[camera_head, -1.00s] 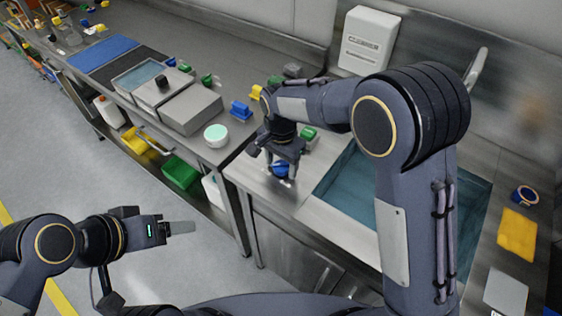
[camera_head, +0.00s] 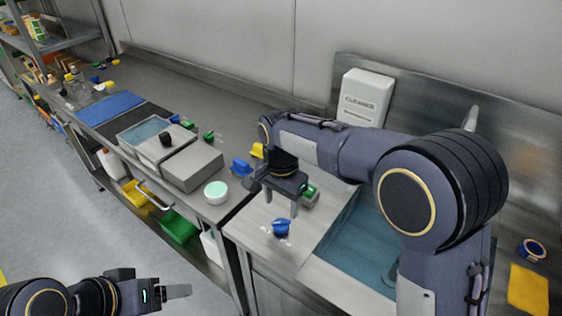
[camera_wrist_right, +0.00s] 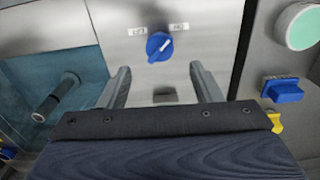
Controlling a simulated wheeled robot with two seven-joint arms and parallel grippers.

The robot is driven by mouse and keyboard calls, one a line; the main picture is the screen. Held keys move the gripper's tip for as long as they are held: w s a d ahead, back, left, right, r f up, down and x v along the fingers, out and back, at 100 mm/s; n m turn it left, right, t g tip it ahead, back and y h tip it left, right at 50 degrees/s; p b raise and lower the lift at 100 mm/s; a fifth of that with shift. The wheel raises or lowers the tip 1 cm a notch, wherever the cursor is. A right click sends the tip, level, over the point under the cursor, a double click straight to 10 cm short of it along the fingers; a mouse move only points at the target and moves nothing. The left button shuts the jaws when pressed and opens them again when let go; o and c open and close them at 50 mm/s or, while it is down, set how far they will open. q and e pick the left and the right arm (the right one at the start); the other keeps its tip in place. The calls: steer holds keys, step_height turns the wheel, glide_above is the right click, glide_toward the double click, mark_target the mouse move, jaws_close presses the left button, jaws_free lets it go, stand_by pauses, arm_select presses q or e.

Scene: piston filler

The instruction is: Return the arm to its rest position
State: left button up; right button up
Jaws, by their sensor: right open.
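My right gripper (camera_head: 281,203) is open and empty above the steel counter left of the sink. A blue knob (camera_head: 281,228) sits on the counter between two small labels, just below the right gripper's fingers and apart from them. In the right wrist view the knob (camera_wrist_right: 159,46) lies beyond the two spread fingers (camera_wrist_right: 160,88). My left gripper (camera_head: 178,291) is at the lower left over the floor, its fingers seen from the side, so I cannot tell its opening.
The blue sink basin (camera_head: 352,250) is right of the right gripper. A green block (camera_head: 310,193) stands close behind its fingers. A grey box (camera_head: 192,168), a blue block (camera_head: 240,168) and a cup with a green top (camera_head: 216,190) are on the left counter. A white cleaner dispenser (camera_head: 366,97) is behind my arm.

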steer(key=s+d+r+n+t+y, duration=0.1)
steer(key=s+d+r+y, duration=0.2)
steer(key=d, duration=0.4)
steer(key=s+d+r+n+y, duration=0.1)
steer(key=s+d+r, duration=0.2)
steer(key=s+d, duration=0.4)
steer(key=s+d+f+n+t, duration=0.1)
steer(key=s+d+n+t, duration=0.1)
steer(key=s, duration=0.5)
steer(key=s+d+f+n+t, duration=0.1)
steer(key=s+d+t, duration=0.1)
steer(key=s+d, duration=0.2)
steer(key=shift+s+d+n+t, duration=0.25)
steer(key=shift+s+n+t, duration=0.15)
steer(key=shift+s, duration=1.1)
steer(key=shift+f, duration=0.1)
stand_by(3.9)
